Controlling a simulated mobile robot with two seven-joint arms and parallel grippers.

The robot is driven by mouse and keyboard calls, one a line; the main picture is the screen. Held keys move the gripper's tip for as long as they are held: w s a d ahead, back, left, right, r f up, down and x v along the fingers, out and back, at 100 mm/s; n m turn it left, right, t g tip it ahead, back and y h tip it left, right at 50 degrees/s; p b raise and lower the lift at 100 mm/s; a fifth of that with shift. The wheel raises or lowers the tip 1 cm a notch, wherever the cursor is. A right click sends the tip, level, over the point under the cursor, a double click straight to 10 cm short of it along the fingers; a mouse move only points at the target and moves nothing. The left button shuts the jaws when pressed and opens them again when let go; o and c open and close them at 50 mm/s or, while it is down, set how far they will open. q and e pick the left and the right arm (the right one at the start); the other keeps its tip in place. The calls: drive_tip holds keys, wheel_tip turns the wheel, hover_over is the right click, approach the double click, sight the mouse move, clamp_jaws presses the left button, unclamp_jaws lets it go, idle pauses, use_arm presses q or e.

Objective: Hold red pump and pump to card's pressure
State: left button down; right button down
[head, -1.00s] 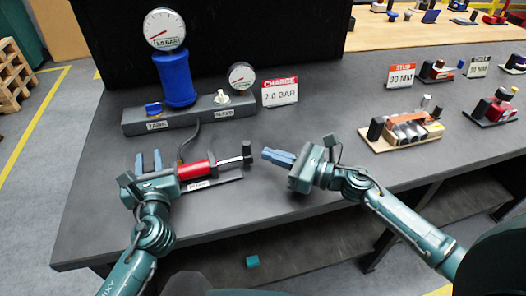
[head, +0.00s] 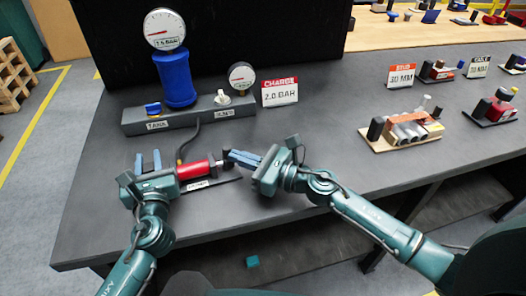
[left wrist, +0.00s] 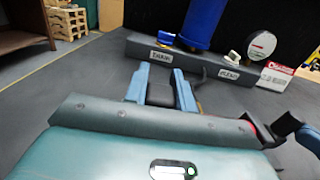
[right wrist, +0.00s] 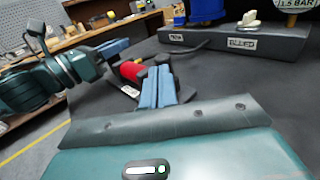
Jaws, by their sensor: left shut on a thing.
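The red pump (head: 194,170) lies near the table's front left, its black handle (head: 227,161) pushed close to the red body. My left gripper (head: 148,162) is shut on a dark block at the pump's left end, which shows between its fingers in the left wrist view (left wrist: 160,95). My right gripper (head: 238,157) has its fingers together, tips against or very near the handle; exact contact is hidden. The blue tank (head: 177,80) carries a large gauge (head: 164,29) whose label reads 1.5 BAR. The CHARGE card (head: 280,92) reads 2.0 BAR.
A grey manifold (head: 190,114) holds a blue tank valve (head: 153,108), a white bleed valve (head: 222,98) and a small gauge (head: 242,76). A hose runs from it to the pump. A wooden block fixture (head: 402,131) stands right; the table between is clear.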

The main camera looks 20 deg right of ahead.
drive_tip(key=shift+a, duration=0.3)
drive_tip(key=shift+s, duration=0.1)
drive_tip(key=v, duration=1.4)
drive_tip(key=shift+d, duration=0.1)
drive_tip(key=c, duration=2.2)
unclamp_jaws()
